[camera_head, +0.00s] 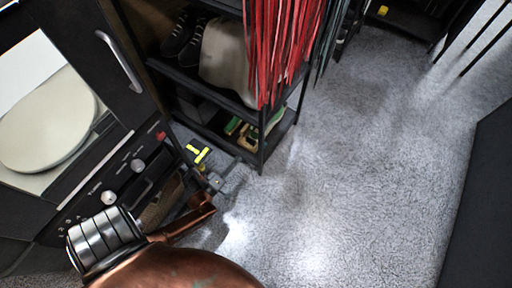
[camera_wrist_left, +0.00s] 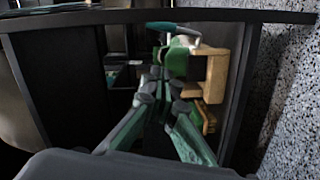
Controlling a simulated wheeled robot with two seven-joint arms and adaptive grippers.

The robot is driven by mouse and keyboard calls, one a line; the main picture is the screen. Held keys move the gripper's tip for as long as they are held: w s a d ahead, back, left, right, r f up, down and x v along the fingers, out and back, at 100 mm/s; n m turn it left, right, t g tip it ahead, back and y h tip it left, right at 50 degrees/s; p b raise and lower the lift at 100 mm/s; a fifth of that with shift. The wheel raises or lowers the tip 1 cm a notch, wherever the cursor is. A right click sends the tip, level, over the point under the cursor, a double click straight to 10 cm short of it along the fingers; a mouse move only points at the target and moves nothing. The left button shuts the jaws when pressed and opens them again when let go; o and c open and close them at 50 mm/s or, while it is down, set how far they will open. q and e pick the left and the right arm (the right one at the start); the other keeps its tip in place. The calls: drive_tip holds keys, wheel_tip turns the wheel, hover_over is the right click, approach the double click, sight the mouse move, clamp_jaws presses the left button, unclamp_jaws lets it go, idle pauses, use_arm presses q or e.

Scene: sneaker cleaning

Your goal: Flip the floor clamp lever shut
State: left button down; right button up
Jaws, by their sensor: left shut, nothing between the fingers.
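A small bright yellow piece (camera_head: 198,156), which looks like the clamp's lever, shows near the floor beside the lower corner of the black shelf in the head view. Its exact angle is hard to tell. My left gripper (camera_head: 214,182) is just below it in the picture, beyond my copper-coloured arm. I cannot tell whether it touches the clamp. In the left wrist view my left gripper (camera_wrist_left: 162,80) has its fingers together with nothing between them. I cannot make out the clamp in that view. My right gripper is out of view.
A black shelf rack (camera_head: 263,150) holds shoes, hanging red laces and green-and-wood items (camera_head: 243,132). These items also show in the left wrist view (camera_wrist_left: 212,78). A black appliance with knobs (camera_head: 109,198) stands at the left. Grey carpet (camera_head: 345,160) is clear at the right.

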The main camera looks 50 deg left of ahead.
use_arm(q)
drive_tip(key=shift+w+a+r+n, duration=0.3)
drive_tip(key=shift+a+n, duration=0.1)
drive_tip(key=shift+a, duration=0.1)
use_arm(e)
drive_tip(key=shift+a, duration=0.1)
use_arm(q)
drive_tip(key=w+d+f+b, duration=0.1)
drive_tip(key=w+b, duration=0.5)
drive_tip(key=w, duration=0.5)
drive_tip(key=shift+w+d, duration=0.15)
drive_tip(key=shift+d, duration=0.2)
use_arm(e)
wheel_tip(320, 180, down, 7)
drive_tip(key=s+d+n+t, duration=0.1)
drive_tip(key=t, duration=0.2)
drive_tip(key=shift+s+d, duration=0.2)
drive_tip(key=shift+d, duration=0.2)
